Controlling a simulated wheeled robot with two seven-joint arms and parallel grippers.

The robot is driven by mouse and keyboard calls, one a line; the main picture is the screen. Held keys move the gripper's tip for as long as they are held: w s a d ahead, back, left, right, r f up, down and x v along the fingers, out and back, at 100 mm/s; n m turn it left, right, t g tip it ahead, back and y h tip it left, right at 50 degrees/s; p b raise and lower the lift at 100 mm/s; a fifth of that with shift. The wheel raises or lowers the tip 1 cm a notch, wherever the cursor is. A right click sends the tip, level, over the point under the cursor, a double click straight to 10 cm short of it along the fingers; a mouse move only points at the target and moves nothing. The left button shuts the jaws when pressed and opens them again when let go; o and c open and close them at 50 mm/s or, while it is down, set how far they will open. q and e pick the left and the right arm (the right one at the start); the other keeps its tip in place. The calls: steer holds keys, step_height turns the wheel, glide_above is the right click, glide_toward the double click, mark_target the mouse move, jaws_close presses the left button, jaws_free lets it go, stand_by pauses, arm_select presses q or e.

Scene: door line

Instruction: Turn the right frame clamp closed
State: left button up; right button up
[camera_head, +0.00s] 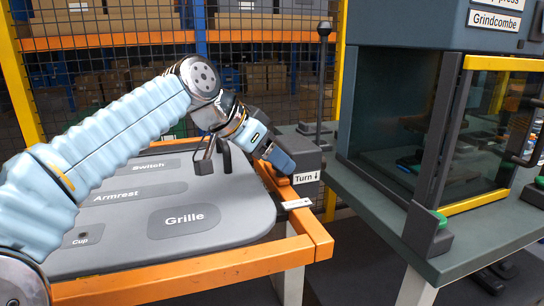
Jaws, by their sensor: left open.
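The door panel (130,240) is a grey board with labelled recesses, lying in an orange frame (190,279). The right frame clamp is at the frame's right side, by a dark block (305,150) with a "Turn" label (306,177) and down arrow. An orange piece (279,181) beside the label looks like its lever, largely covered by my gripper. My left gripper (282,162) reaches in from the left, its blue tip end just above the orange piece. I cannot tell whether they touch. The jaws are open. My right gripper is out of view.
A dark post (322,85) with a round knob rises behind the clamp. A glass-fronted press cabinet (400,105) on a grey-green table (375,205) stands at the right. Black upright pieces (204,165) stand on the panel below my wrist. Mesh fencing and shelves are behind.

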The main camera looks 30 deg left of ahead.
arm_select(q)
jaws_close()
stand_by(0.4)
